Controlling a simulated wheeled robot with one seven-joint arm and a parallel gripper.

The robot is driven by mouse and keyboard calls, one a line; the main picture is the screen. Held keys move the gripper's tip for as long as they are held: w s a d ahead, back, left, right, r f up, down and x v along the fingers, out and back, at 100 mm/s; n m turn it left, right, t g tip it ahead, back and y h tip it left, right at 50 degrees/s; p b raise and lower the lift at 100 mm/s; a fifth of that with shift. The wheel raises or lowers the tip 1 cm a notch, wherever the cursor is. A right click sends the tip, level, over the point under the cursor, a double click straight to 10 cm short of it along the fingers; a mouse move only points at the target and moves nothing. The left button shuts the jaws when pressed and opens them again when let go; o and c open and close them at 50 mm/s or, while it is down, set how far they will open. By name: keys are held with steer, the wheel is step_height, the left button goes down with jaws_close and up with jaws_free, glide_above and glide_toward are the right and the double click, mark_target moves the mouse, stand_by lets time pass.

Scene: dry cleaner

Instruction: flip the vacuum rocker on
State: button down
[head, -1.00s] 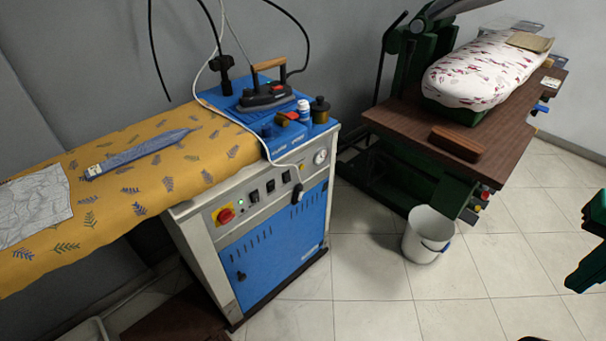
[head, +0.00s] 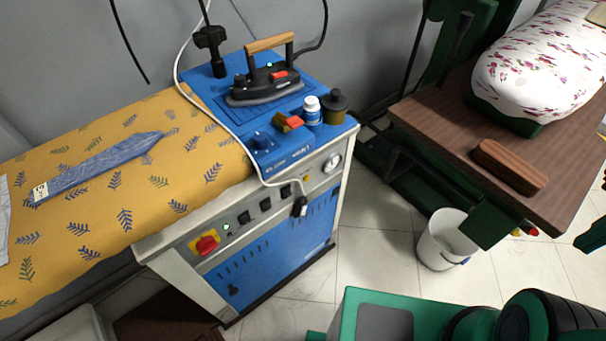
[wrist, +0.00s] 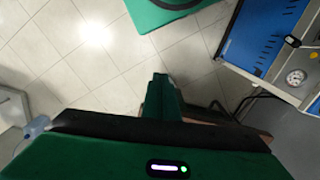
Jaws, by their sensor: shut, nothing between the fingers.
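The blue and grey ironing cabinet (head: 270,250) has three black rockers in a row on its front panel: a left one (head: 243,218), a middle one (head: 265,204) and a right one (head: 286,191). Their labels and positions are too small to read, so I cannot tell which is the vacuum rocker. A green lamp (head: 227,229) glows left of them. My gripper (wrist: 161,85) is shut and empty in the wrist view, over the floor and apart from the cabinet (wrist: 262,35). The rockers cannot be made out in the wrist view.
A red and yellow main switch (head: 206,244) sits left on the panel. A white cable ending in a black connector (head: 300,207) hangs beside the right rocker. The iron (head: 265,82) and bottles stand on top. A white bucket (head: 445,240) stands right; floor between is clear.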

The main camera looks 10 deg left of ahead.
steer(key=shift+w+a, duration=0.2)
steer(key=shift+w, duration=0.15)
steer(key=w+a+f+n+t, duration=0.1)
steer(key=w+a+f+n, duration=0.2)
steer(key=w+a+n, duration=0.55)
steer(key=w+a+f+n+t, duration=0.1)
steer(key=w+a+f+n, duration=0.2)
steer(key=w+a+n, duration=0.6)
steer(key=s+a+f+n+y, duration=0.1)
steer(key=s+a+f+n, duration=0.1)
steer(key=a+n, duration=0.3)
steer(key=s+a+f+n+y, duration=0.1)
steer(key=s+a+n, duration=0.3)
steer(key=a, duration=1)
steer(key=s+a+f+n, duration=0.3)
steer(key=a+n, duration=0.5)
steer(key=a, duration=0.2)
steer(key=shift+s+f+t+y, duration=0.3)
steer(key=shift+s+f+y, duration=0.05)
steer(key=shift+f+y, duration=0.05)
steer(key=shift+a, duration=0.1)
